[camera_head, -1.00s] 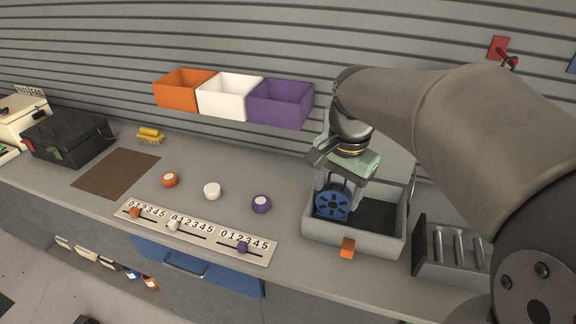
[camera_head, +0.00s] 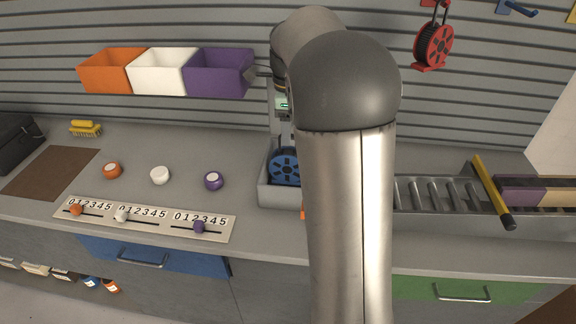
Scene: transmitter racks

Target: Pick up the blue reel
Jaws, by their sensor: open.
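The blue reel (camera_head: 284,168) stands on edge in the grey tray (camera_head: 272,194) on the counter, its spoked face towards me. My gripper (camera_head: 284,143) reaches down at the reel's top, open. My own arm hides most of the gripper and the right part of the tray. I cannot tell whether the fingers touch the reel.
Orange (camera_head: 113,71), white (camera_head: 162,71) and purple (camera_head: 219,72) bins hang on the slatted wall. Three knobs and a numbered slider panel (camera_head: 144,218) lie left of the tray. A roller rack (camera_head: 437,193) stands right. A red reel (camera_head: 433,45) hangs upper right.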

